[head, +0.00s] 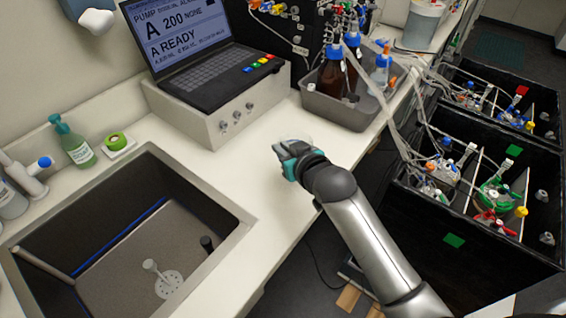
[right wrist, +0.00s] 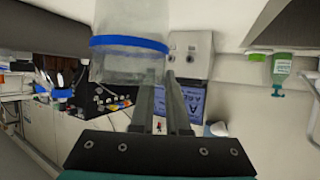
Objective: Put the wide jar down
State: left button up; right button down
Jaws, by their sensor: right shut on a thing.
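The wide jar is clear with a blue band. It fills the upper middle of the right wrist view (right wrist: 130,25), and only a pale sliver of it shows in the head view (head: 297,140), mostly hidden by my gripper. My right gripper (head: 288,153) is over the white counter (head: 255,165), between the sink and the grey bin. Its two fingers (right wrist: 160,80) are close together at the jar's edge, shut on it. I cannot tell whether the jar's base touches the counter. My left gripper is not in view.
A grey bin (head: 340,115) with brown bottles stands behind the gripper. The laptop on its grey control box (head: 215,125) is to the left. The sink (head: 130,235) is at front left. Tubes run right to black boxes (head: 450,200). Counter around the gripper is clear.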

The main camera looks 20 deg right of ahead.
jog(key=shift+f+b, duration=0.4)
jog(key=shift+f, duration=1.65)
jog(key=shift+f, duration=0.15)
jog(key=c, duration=0.9)
grip_release()
jog(key=shift+s+d+r, duration=0.1)
jog(key=shift+s+r, duration=0.2)
jog(key=shift+s, duration=0.2)
jog(key=p+v, duration=0.2)
jog(key=v, duration=0.9)
